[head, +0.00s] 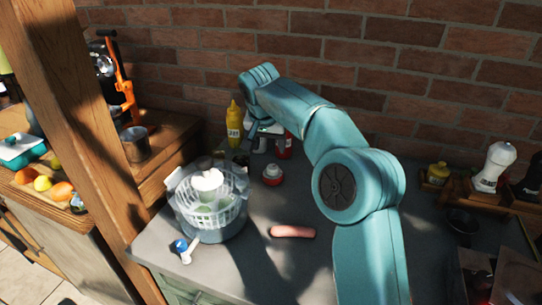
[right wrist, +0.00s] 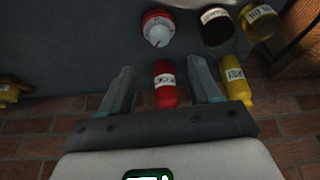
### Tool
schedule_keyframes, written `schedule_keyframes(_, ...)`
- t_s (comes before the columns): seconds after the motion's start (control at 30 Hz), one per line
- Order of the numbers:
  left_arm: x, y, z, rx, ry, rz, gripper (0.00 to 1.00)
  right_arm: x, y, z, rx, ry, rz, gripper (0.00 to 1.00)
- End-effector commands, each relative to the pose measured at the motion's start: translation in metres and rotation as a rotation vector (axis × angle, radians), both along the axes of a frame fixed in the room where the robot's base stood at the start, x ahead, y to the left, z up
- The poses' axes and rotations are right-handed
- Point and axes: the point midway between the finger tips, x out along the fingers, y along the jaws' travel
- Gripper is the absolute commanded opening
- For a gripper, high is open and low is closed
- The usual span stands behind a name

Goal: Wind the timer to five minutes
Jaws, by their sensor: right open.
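The timer (head: 272,174) is a small round red base with a white knob on top, standing on the grey worktop. It also shows in the right wrist view (right wrist: 157,30), beyond the fingertips, with a red pointer mark on its knob; I cannot read its setting. My right gripper (head: 264,138) is behind the timer, near the brick wall, partly hidden by its own arm. In the right wrist view its two fingers (right wrist: 161,72) are apart and the timer is not between them. My left gripper is not in view.
A red bottle (right wrist: 165,84) shows in the gap between the fingers, and a yellow bottle (head: 234,124) stands close beside the gripper. A dark jar (right wrist: 217,26) is near the timer. A salad spinner (head: 210,205) and a sausage (head: 292,231) lie nearer the front.

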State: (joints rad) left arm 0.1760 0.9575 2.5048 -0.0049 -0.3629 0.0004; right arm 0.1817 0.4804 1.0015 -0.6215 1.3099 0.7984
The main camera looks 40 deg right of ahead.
Motion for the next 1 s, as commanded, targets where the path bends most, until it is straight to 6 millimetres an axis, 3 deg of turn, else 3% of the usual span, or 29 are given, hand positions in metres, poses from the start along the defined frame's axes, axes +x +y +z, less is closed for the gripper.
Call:
schedule_keyframes(0.1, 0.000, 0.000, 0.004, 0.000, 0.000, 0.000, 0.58, -0.005, 0.008, 0.025, -0.001, -0.003, 0.001, 0.62)
schedule_keyframes(0.3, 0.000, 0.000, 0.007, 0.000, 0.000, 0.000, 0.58, -0.010, 0.015, 0.045, -0.001, -0.002, 0.000, 0.62)
schedule_keyframes(0.73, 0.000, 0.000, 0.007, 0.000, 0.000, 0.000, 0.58, -0.011, 0.016, 0.047, -0.005, 0.003, 0.015, 0.62)
schedule_keyframes(1.0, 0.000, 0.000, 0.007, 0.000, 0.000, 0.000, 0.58, 0.007, 0.022, 0.043, -0.038, -0.014, 0.220, 0.62)
